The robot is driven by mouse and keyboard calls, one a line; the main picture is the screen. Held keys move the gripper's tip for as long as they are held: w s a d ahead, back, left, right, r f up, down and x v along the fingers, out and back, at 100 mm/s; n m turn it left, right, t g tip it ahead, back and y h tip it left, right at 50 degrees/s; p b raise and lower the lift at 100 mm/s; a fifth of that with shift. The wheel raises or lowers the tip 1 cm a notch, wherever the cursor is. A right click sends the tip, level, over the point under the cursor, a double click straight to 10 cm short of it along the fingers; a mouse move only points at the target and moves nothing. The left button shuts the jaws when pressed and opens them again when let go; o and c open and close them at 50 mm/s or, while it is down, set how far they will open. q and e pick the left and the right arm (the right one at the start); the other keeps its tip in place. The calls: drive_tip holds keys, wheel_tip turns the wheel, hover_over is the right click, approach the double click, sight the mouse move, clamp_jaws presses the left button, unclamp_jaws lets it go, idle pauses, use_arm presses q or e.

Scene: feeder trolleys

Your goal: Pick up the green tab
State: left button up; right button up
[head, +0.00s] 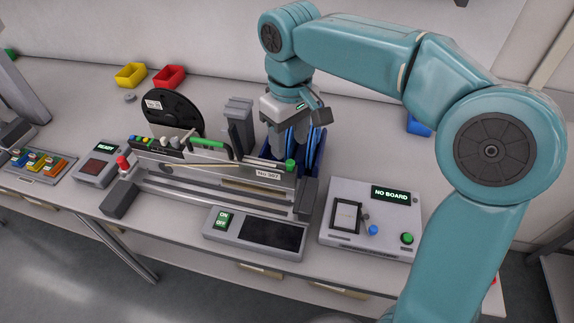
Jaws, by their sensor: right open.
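Several things here are green, and I cannot tell for certain which is the tab. A green bar (212,148) lies along the top of the feeder (240,181), and a green knob (290,165) is at the feeder's right end. A holder at the left (42,178) bears small coloured pieces, some of them green. My right gripper (291,150) points down over the right end of the feeder, close to the green knob. It is open; its fingertips are partly hidden, and I see nothing held. My left gripper is not in view.
A black reel (172,112) and a grey upright block (238,125) stand behind the feeder. A blue rack (317,150) is beside my gripper. A NO BOARD box (385,246) and an ON/OFF panel (255,234) are in front. Yellow (131,75) and red (169,77) bins stand behind.

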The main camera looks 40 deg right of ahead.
sight(290, 162)
drive_tip(key=shift+d+f, duration=0.1)
drive_tip(key=shift+f, duration=0.3)
wheel_tip(290, 162, down, 4)
drive_tip(key=shift+s+r, duration=0.15)
drive_tip(key=shift+w+f, duration=0.25)
drive_tip(key=shift+f, duration=0.3)
drive_tip(key=shift+s+d, duration=0.1)
drive_tip(key=shift+s, duration=0.05)
clamp_jaws()
